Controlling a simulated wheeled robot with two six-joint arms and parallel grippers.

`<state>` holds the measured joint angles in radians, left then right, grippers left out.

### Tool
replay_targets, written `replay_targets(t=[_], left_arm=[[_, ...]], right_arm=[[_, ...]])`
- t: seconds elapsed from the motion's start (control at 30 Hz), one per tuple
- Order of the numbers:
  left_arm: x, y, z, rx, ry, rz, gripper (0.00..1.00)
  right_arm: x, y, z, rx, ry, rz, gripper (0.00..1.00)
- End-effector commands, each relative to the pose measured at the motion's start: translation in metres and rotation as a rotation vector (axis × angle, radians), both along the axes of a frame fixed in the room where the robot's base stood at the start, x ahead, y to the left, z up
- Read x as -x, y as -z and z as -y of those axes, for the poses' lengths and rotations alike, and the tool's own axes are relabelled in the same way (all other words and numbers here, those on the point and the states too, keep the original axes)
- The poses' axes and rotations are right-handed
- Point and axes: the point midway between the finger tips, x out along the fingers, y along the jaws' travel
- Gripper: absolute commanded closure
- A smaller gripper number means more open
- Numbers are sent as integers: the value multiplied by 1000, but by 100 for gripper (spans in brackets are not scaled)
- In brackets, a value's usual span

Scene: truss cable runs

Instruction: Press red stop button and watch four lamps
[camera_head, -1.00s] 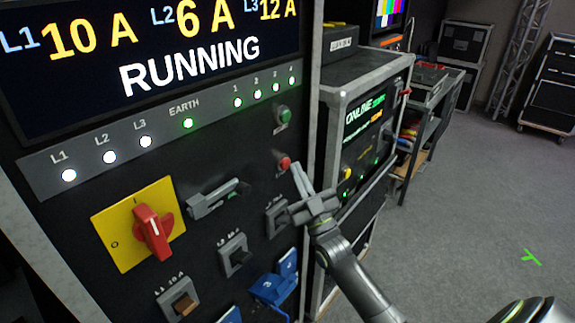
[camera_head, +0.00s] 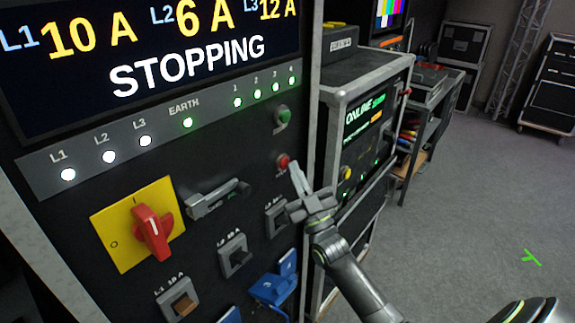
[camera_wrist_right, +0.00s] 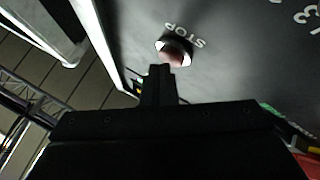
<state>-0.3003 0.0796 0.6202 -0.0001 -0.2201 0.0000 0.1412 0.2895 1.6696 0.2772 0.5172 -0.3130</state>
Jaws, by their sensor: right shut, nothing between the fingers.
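The red stop button (camera_head: 283,162) sits on the black panel, below a green button (camera_head: 283,116). My right gripper (camera_head: 297,170) is shut and empty, its fingertips just beside the stop button. In the right wrist view the fingertips (camera_wrist_right: 161,70) overlap the lower edge of the stop button (camera_wrist_right: 174,50), whose label reads STOP; I cannot tell whether they touch. The display (camera_head: 160,60) reads STOPPING with 10 A, 6 A and 12 A. My left gripper is not in view.
The EARTH lamp (camera_head: 187,122) is green, and the L1, L2 and L3 lamps (camera_head: 109,157) are white. A red rotary switch (camera_head: 152,232) on a yellow plate and a grey lever (camera_head: 215,199) stick out from the panel.

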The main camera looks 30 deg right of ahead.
Motion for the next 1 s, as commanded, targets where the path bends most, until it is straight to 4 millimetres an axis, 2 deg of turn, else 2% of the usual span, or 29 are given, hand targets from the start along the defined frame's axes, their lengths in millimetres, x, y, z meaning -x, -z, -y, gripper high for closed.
replay_targets(t=[0.37, 0.73, 1.0], left_arm=[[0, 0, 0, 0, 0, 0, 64], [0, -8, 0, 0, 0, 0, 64], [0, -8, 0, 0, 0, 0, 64]], right_arm=[[-1, 0, -1, 0, 0, 0, 100], [13, -1, 5, 0, 0, 0, 100], [14, 0, 6, 0, 0, 1, 100]])
